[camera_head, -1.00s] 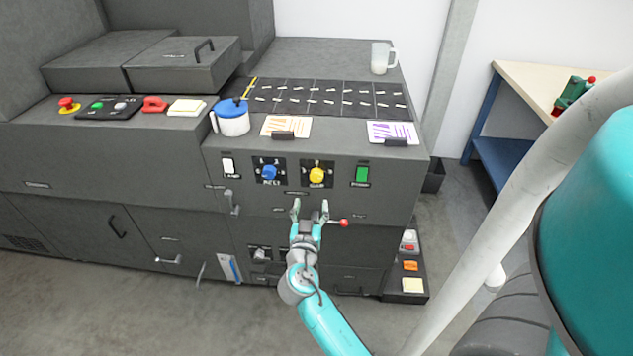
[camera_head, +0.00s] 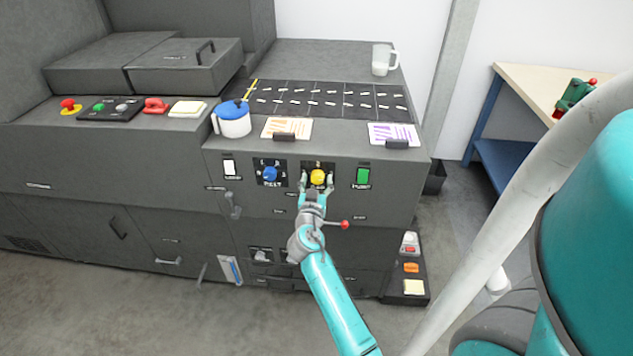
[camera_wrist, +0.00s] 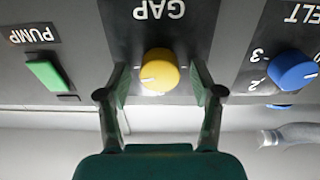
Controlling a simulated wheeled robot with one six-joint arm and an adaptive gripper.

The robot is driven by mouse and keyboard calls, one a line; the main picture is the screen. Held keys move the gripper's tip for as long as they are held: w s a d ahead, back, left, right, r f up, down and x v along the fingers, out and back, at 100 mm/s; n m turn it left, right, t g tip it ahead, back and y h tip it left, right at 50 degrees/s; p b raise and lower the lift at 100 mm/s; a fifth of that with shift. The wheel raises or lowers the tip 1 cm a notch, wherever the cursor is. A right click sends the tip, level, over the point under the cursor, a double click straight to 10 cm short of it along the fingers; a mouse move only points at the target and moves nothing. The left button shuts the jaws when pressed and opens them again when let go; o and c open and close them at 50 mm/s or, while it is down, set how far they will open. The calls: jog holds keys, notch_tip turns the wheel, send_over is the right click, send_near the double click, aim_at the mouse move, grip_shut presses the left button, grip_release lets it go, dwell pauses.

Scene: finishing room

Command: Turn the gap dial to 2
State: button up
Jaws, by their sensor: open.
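The gap dial is a yellow knob (camera_head: 318,176) on a black plate on the machine's front panel. In the wrist view the yellow knob (camera_wrist: 159,71) sits under an upside-down "GAP" label, with a pale pointer mark on its left side. Its numbers are hidden or cannot be read. My gripper (camera_head: 317,187) is at the dial; in the wrist view my gripper (camera_wrist: 158,84) is open, with one finger on each side of the knob. Small gaps show between the fingers and the knob.
A blue belt dial (camera_head: 270,174) is left of the gap dial, and a green pump switch (camera_head: 363,176) is right of it. A red-tipped lever (camera_head: 344,224) sticks out below. A blue-lidded jug (camera_head: 232,120) stands on the ledge above.

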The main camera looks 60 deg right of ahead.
jog(key=c, duration=1.1)
jog(key=shift+c, duration=0.2)
jog(key=shift+n, duration=0.3)
jog(key=n, duration=0.3)
jog(key=shift+n, duration=0.4)
jog(key=n, duration=0.3)
jog(key=shift+n, duration=0.3)
jog(key=n, duration=0.4)
jog(key=shift+f+n, duration=0.1)
jog(key=shift+n, duration=1.7)
